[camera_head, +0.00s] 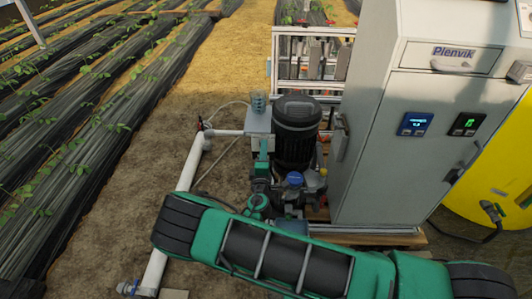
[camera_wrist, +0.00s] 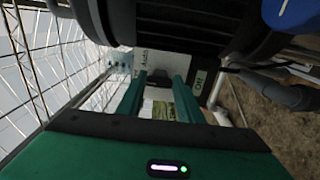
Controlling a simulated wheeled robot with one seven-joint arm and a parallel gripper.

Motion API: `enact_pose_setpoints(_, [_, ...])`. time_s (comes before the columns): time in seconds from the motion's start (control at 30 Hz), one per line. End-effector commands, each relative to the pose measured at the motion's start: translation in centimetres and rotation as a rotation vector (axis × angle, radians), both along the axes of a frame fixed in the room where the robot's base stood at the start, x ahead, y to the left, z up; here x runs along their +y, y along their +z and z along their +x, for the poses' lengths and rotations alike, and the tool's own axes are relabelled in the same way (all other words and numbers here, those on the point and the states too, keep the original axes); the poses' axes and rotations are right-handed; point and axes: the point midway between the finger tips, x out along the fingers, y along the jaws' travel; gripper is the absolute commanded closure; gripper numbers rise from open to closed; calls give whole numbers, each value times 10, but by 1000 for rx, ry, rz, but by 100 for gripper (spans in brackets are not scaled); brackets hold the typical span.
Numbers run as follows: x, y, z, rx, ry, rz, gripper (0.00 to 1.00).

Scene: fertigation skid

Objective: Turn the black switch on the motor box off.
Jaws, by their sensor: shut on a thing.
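The black motor (camera_head: 297,130) stands upright on the pump, with a pale grey motor box (camera_head: 259,122) at its left side. In the wrist view the box's face lies straight ahead, with upturned lettering (camera_wrist: 146,57) and a second label at its right. My gripper (camera_wrist: 160,78) has its two green fingers at this face, between the labels. They are shut on the black switch (camera_wrist: 160,74), which is small, dark and mostly hidden between the fingertips. Its exact angle cannot be told.
A grey Plenvik cabinet (camera_head: 390,140) stands close right of the motor, with a yellow tank (camera_head: 495,180) beyond. A white pipe (camera_head: 180,200) runs at the left. Behind the motor is a white rack (camera_head: 310,60). Open soil lies to the left.

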Motion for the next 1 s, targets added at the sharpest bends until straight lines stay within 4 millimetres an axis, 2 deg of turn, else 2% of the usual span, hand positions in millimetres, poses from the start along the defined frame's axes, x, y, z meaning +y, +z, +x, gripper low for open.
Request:
enact_pose_setpoints(0.17, [1,-4,-1,9,2,1,90])
enact_pose_setpoints(0.2, [1,-4,-1,8,2,1,60])
enact_pose_setpoints(0.27, [1,-4,-1,7,2,1,48])
enact_pose_setpoints(0.53, [0,-2,-1,3,1,0,48])
enact_pose_setpoints(0.67, [1,-2,-7,4,2,-1,48])
enact_pose_setpoints(0.77, [2,-2,-20,4,2,-2,48])
enact_pose_setpoints(1.0, [3,-2,-65,5,3,-3,48])
